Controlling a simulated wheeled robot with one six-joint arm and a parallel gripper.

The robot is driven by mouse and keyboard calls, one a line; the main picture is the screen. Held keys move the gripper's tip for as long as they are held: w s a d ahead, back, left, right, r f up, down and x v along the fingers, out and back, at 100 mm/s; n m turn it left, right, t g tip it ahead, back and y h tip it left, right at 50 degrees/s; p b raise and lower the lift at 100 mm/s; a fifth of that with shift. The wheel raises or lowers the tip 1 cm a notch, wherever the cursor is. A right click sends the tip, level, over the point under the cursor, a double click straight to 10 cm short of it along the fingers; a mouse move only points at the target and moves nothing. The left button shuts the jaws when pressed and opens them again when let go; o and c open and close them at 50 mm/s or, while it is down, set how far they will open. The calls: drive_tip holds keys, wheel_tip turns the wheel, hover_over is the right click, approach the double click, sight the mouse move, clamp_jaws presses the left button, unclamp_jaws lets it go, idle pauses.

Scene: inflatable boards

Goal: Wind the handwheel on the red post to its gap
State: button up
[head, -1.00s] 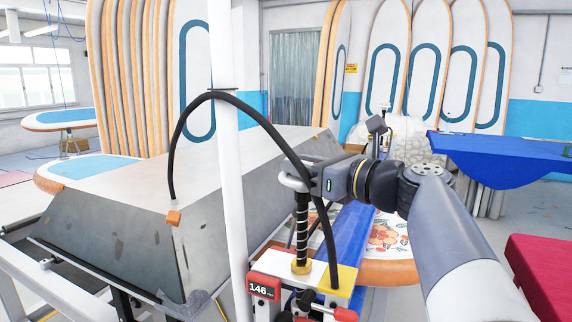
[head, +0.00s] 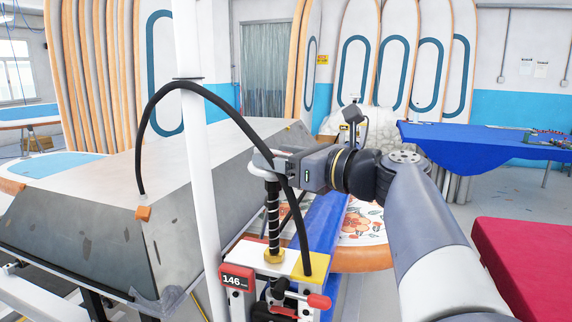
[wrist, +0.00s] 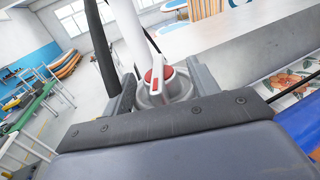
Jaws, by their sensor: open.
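The handwheel (wrist: 168,88), grey with a red and white mark on top, sits between my gripper's fingers in the wrist view. In the head view its grey rim (head: 261,160) shows at the top of a black threaded spindle (head: 272,212), partly hidden by my gripper. The spindle stands on a red, white and yellow post head (head: 238,248) with a display (head: 232,281) reading 146. My gripper (head: 273,160) is open around the wheel, one finger on each side. I cannot tell whether the fingers touch it.
A white pole (head: 200,170) and an arched black hose (head: 225,94) stand close by the post. A large grey block (head: 95,225) fills the left. A blue-covered table (head: 455,145) and a red pad (head: 520,255) are to the right.

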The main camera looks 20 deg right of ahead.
drive_tip(key=b+v, duration=0.2)
drive_tip(key=v, duration=0.7)
drive_tip(key=shift+p+x, duration=1.3)
drive_tip(key=shift+x, duration=4.05)
drive_tip(key=shift+s, duration=0.1)
